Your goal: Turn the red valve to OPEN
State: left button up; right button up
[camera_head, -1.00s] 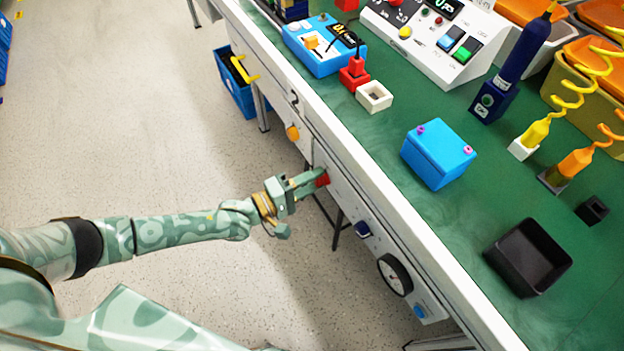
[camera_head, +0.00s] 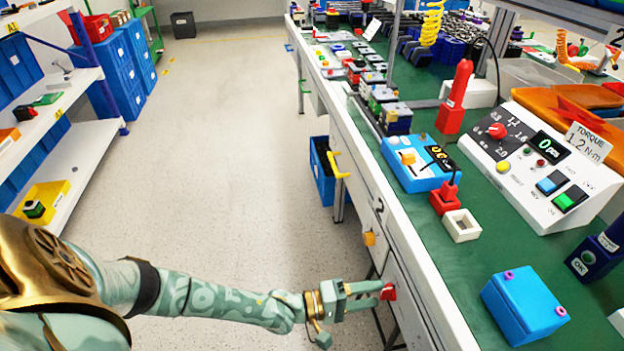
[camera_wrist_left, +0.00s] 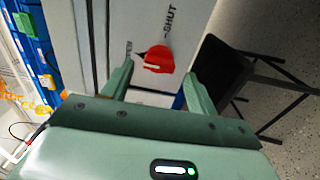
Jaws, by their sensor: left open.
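The red valve (camera_head: 388,291) is a small knob on the white front panel below the bench top. In the left wrist view the red valve (camera_wrist_left: 158,60) shows a short pale mark, with the printed word SHUT beside it. In the left wrist view my left gripper (camera_wrist_left: 158,80) is open, with one finger on each side and the valve just beyond, between the tips. Contact cannot be told. My right gripper is out of view.
An orange knob (camera_head: 369,239) sits on the same front panel, farther along. A blue bin (camera_head: 325,170) with a yellow handle stands below the bench. A blue box (camera_head: 525,305) stands on the green bench top. The floor (camera_head: 230,130) left of the bench is clear.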

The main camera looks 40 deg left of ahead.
pick_arm(q)
jog(key=p+v, duration=0.2)
jog(key=v, duration=1.2)
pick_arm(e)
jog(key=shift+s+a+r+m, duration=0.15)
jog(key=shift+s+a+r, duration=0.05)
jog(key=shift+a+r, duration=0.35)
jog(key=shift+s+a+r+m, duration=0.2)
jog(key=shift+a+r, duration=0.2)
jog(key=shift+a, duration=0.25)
pick_arm(q)
jog(key=shift+a, duration=0.1)
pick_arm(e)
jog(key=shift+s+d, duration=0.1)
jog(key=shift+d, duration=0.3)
